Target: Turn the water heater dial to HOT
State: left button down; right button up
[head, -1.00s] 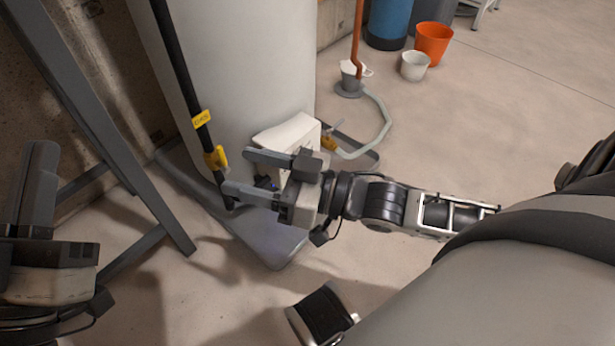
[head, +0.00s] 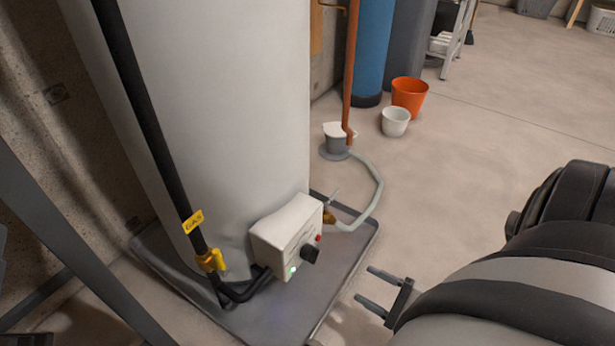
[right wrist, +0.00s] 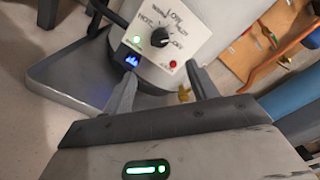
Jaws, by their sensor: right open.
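The water heater (head: 215,110) is a tall pale grey tank. Its white control box (head: 284,232), low on the front, carries a black dial (head: 311,254), a green light and a red light. In the right wrist view the dial (right wrist: 160,38) sits among labels including HOT, LOW and OFF; its white mark seems to face OFF. My right gripper (head: 364,283) is open and empty, right of and apart from the box. In the right wrist view its fingers (right wrist: 161,74) point towards the box, below the dial. Only dark slivers, probably my left gripper, show at the lower left edge.
A grey drain pan (head: 345,262) lies under the heater. A black gas pipe (head: 150,120) with a yellow tag and valve runs down its left. A pale hose (head: 378,190) curves behind the box. Orange (head: 409,96) and white (head: 396,122) buckets stand farther back.

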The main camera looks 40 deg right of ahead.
aim_at(314, 258)
jog(key=b+x, duration=0.1)
jog(key=x, duration=1.3)
jog(key=shift+w+a+f+b, duration=0.1)
jog(key=shift+w+b, duration=0.2)
jog(key=shift+b, duration=0.1)
pick_arm(q)
jog(key=shift+s+d+r+m+h, duration=0.1)
jog(key=shift+s+r+m+h, duration=0.2)
jog(key=shift+r+m+h, duration=0.35)
jog(key=shift+s+r+m+h, duration=0.25)
jog(key=shift+r+m+h, duration=0.15)
jog(key=shift+m+h, duration=0.45)
jog(key=shift+s+d+r+m+h, duration=0.1)
jog(key=shift+s+r+m+h, duration=0.2)
jog(key=shift+r+m+h, duration=0.45)
pick_arm(e)
jog(key=shift+w+a, duration=0.1)
jog(key=shift+w, duration=0.3)
pick_arm(q)
jog(key=shift+f, duration=0.2)
jog(key=shift+f+y, duration=0.1)
jog(key=shift+y, duration=0.15)
pick_arm(e)
jog(key=c, duration=1)
